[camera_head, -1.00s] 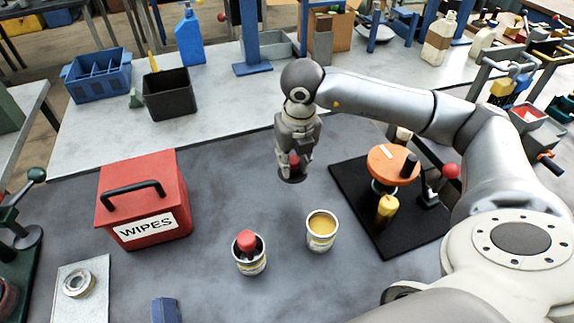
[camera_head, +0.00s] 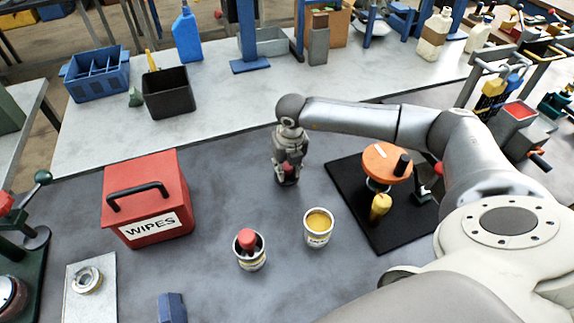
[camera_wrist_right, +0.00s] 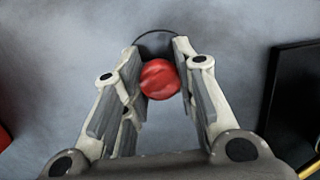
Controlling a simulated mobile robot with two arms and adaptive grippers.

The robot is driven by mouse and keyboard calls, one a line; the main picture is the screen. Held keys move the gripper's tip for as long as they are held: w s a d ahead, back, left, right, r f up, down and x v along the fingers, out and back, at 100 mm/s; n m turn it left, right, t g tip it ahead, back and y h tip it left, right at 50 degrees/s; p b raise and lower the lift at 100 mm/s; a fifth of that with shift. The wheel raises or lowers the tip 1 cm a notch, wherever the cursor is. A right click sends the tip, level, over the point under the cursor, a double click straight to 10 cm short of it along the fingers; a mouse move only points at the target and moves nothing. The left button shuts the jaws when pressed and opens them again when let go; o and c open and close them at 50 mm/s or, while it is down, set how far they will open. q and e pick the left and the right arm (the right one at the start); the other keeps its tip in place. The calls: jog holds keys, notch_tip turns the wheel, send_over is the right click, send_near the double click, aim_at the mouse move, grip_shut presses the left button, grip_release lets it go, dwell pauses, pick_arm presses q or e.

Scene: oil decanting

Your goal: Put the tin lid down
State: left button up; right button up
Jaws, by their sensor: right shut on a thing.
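My right gripper (camera_head: 288,174) is shut on the red knob of the tin lid (camera_wrist_right: 159,79). The lid's dark disc (camera_head: 288,183) shows below the fingers, at or just above the grey mat; I cannot tell whether it touches. In the right wrist view the disc's dark rim (camera_wrist_right: 155,40) shows beyond the fingertips. An open tin with yellow contents (camera_head: 319,228) stands nearer to me, to the right. Another tin (camera_head: 251,259) has a red-knobbed piece (camera_head: 247,239) in its mouth. My left gripper is not in view.
A red wipes box (camera_head: 147,200) stands to the left. A black board with an orange-topped device (camera_head: 387,163) is to the right of the gripper. The mat (camera_head: 230,190) around the lid is clear. A black bin (camera_head: 168,93) stands behind on the pale bench.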

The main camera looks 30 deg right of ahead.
aim_at(290, 180)
jog(key=shift+f, duration=0.2)
jog(key=o, duration=0.9)
jog(key=shift+c, duration=0.2)
jog(key=shift+r, duration=0.1)
jog(key=shift+r, duration=0.5)
notch_tip(290, 180, up, 11)
jog(key=s+b, duration=0.1)
jog(key=b, duration=0.2)
jog(key=shift+s+a, duration=0.2)
jog(key=shift+s, duration=0.2)
